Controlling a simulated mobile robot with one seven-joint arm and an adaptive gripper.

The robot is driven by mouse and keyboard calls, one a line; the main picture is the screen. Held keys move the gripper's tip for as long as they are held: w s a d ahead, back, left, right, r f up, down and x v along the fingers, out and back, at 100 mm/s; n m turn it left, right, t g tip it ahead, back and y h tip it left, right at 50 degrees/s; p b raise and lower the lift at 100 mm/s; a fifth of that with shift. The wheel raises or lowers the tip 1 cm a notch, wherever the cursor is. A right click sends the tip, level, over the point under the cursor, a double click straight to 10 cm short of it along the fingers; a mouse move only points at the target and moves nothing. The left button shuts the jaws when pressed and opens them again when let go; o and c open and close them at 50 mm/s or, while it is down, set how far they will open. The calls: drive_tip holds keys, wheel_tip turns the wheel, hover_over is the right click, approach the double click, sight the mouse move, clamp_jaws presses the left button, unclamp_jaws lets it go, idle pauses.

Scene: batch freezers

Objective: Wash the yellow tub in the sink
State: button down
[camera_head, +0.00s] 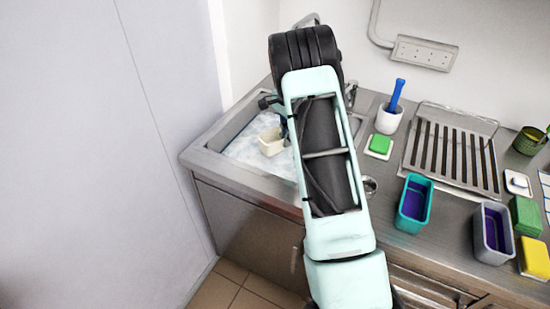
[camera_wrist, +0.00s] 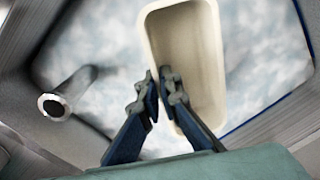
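The yellow tub, pale cream in these views, is in the sink (camera_head: 232,140) among white, foamy water. It shows in the head view (camera_head: 269,147) left of my arm and in the wrist view (camera_wrist: 205,60) at upper centre. My gripper (camera_wrist: 161,88) has one finger inside the tub and one outside, with the tub's side wall pinched between the fingertips. In the head view my arm hides most of the gripper and part of the sink. The tub appears empty inside.
A grey tube, perhaps the tap spout (camera_wrist: 62,98), stands near the gripper on the left. Right of the sink are a green sponge (camera_head: 380,143), a white cup with a blue-handled brush (camera_head: 388,121), a rack (camera_head: 455,152), a teal tub (camera_head: 428,207) and a grey tub (camera_head: 483,240).

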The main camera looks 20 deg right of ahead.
drive_tip(key=shift+r+p, duration=2.4)
drive_tip(key=shift+r, duration=1.75)
drive_tip(key=shift+r+p, duration=1)
drive_tip(key=shift+r, duration=0.5)
